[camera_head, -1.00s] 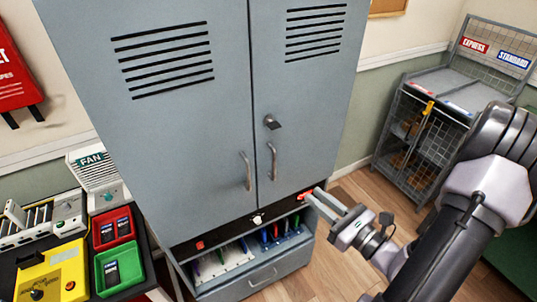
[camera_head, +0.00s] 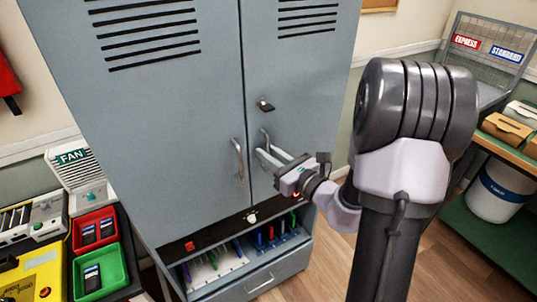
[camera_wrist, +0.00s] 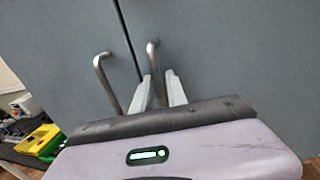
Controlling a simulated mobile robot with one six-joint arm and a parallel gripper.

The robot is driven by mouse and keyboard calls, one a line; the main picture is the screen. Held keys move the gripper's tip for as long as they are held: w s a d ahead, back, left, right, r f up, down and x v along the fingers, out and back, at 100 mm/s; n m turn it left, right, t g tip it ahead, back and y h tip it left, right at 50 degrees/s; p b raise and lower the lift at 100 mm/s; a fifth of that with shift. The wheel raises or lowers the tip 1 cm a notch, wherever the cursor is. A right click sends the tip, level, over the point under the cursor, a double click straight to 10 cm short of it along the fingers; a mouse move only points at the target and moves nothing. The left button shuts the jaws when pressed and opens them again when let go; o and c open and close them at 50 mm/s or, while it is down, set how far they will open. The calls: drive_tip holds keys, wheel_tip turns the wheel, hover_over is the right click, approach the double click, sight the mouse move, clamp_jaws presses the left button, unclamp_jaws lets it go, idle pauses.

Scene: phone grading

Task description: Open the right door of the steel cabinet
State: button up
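The steel cabinet's right door (camera_head: 305,90) is shut, level with the left door (camera_head: 190,110). Its bent-bar handle (camera_head: 265,136) is beside the seam, below a dark lock knob (camera_head: 265,104). My gripper (camera_head: 268,152) is at this handle with its two fingers apart. In the wrist view the right door's handle (camera_wrist: 153,56) runs down between the fingers (camera_wrist: 160,80); I cannot tell whether they touch it. The left door's handle (camera_wrist: 104,72) is outside the fingers, to the left. The lower part of the right handle is partly hidden by the gripper.
At left a table holds a fan unit (camera_head: 82,178), a red tray (camera_head: 82,250) and a green tray (camera_head: 110,292). Floor is clear before the cabinet.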

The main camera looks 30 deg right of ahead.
clamp_jaws()
idle(1.4)
